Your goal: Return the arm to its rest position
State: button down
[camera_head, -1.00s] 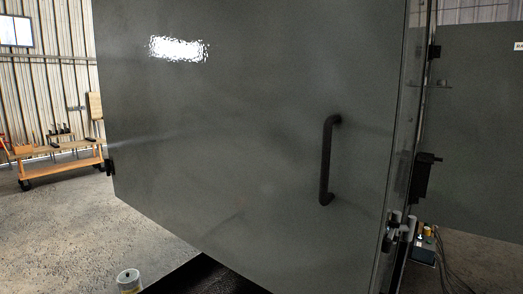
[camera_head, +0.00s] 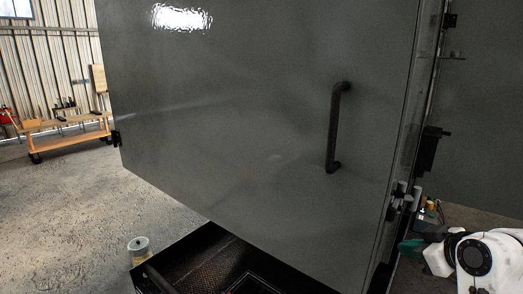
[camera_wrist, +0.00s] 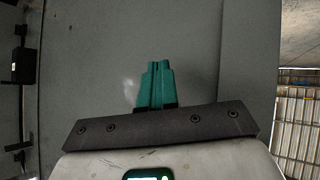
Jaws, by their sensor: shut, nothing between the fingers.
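My gripper (camera_wrist: 156,84) shows in the wrist view with its teal fingers shut together and nothing between them. Behind the fingers is a flat grey panel (camera_wrist: 90,50), with no contact visible. In the head view, part of my white arm (camera_head: 478,262) shows at the bottom right, with a teal part at its left end; the fingertips cannot be made out clearly there. A large grey enclosure door (camera_head: 240,130) with a black vertical handle (camera_head: 336,128) fills the middle of the head view. My arm is right of the handle and lower in the picture.
A dark open tray or base (camera_head: 205,258) lies below the door. A small can (camera_head: 139,248) stands beside it. An orange-and-wood cart (camera_head: 65,142) is at the far left. Concrete floor (camera_head: 75,215) at the left is clear. Small items (camera_head: 428,216) lie near the enclosure's right edge.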

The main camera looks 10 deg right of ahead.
jog(key=s+a+f+m+g, duration=0.25)
jog(key=s+a+f, duration=0.35)
jog(key=s+f, duration=0.5)
jog(key=s+a+f+m+g, duration=0.1)
jog(key=s+a+f+g, duration=0.4)
jog(key=s+f, duration=0.6)
jog(key=s+a+f+m+g+h, duration=0.1)
jog(key=s+a+f+g, duration=0.1)
jog(key=s+f, duration=0.4)
jog(key=s, duration=0.3)
jog(key=shift+s+f, duration=0.15)
jog(key=shift+s, duration=0.15)
